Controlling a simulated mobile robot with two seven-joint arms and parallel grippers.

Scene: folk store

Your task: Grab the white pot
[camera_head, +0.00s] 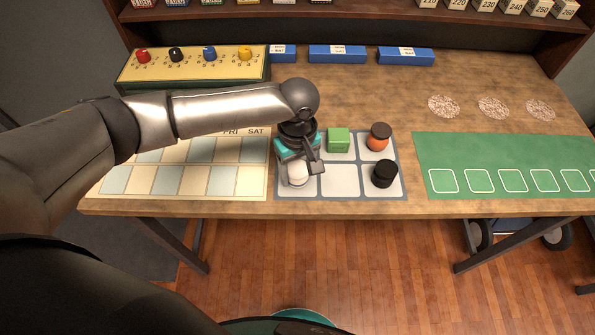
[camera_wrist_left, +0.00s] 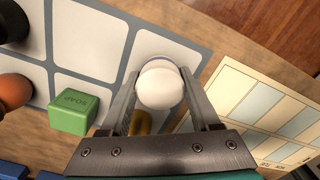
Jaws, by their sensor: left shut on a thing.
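The white pot (camera_head: 298,173) is a small rounded white thing at the front left cell of the grey-edged grid mat (camera_head: 312,194). In the left wrist view the white pot (camera_wrist_left: 160,84) sits between the two fingers of my left gripper (camera_wrist_left: 159,96). My left gripper (camera_head: 302,165) is shut on it from above. The pot's lower part is hidden, and I cannot tell whether it touches the mat. My right gripper is in neither view.
On the mat stand a green soap block (camera_head: 339,139), an orange pot with a dark lid (camera_head: 377,142) and a black pot (camera_head: 385,174). A gold thing (camera_wrist_left: 141,122) shows behind the white pot. A calendar board (camera_head: 180,180) lies left, a green mat (camera_head: 480,160) right.

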